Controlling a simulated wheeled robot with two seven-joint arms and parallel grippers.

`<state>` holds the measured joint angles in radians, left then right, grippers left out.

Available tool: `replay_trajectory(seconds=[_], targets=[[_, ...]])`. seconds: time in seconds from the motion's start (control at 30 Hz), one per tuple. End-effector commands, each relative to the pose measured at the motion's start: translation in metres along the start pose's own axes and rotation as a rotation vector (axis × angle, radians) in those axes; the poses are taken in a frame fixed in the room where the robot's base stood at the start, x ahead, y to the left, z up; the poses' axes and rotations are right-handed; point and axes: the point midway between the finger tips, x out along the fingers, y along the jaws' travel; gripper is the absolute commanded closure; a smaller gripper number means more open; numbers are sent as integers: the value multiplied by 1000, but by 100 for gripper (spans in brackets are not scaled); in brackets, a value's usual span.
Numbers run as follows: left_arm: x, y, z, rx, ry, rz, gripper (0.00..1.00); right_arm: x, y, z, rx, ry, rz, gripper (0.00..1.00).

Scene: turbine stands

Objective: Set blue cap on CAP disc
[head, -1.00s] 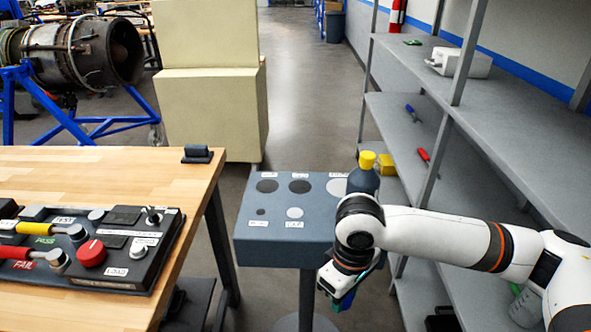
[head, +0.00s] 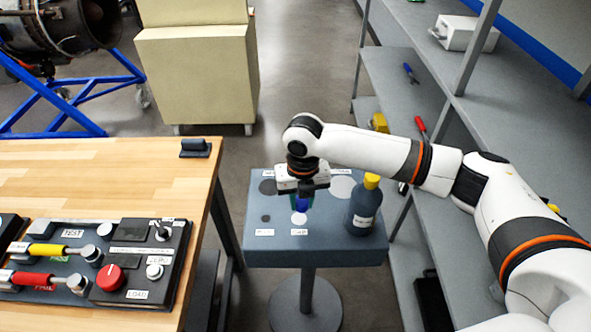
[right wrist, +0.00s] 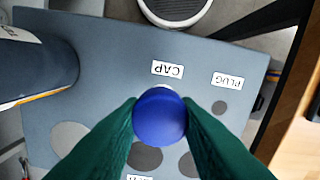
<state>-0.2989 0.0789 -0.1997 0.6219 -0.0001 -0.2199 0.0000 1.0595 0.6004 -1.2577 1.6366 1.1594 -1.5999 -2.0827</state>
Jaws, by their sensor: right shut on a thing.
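The blue cap (right wrist: 160,115) is held between the green fingertips of my right gripper (right wrist: 160,122) in the right wrist view. In the head view my right gripper (head: 302,196) hangs over the small grey stand, with the blue cap showing low between its fingers. The white CAP disc (head: 299,218) lies on the stand top beside its CAP label, just below the cap in the head picture. In the right wrist view the cap hides most of that disc, and only a pale edge shows. I cannot tell the exact gap between them. My left gripper is not in view.
A dark bottle with a yellow lid (head: 364,205) stands on the stand's right side, close to my gripper. Other discs, including a large pale one (head: 342,187), lie on the stand (head: 330,256). A workbench (head: 110,190) is left; shelves (head: 400,85) are right.

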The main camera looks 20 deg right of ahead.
Motion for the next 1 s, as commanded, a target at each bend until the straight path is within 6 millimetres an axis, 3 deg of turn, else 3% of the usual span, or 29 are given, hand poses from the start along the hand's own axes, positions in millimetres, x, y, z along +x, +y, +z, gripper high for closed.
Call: replay_trajectory(seconds=[0.1,0.27,0.77,1.0], targets=[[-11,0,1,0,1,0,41,-8,-2,-5,-135,1,3,100],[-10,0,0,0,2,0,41,-6,-3,-7,-209,1,4,100],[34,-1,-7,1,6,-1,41,30,-2,-6,-211,2,6,100],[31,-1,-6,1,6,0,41,41,-2,-6,-210,0,5,100]])
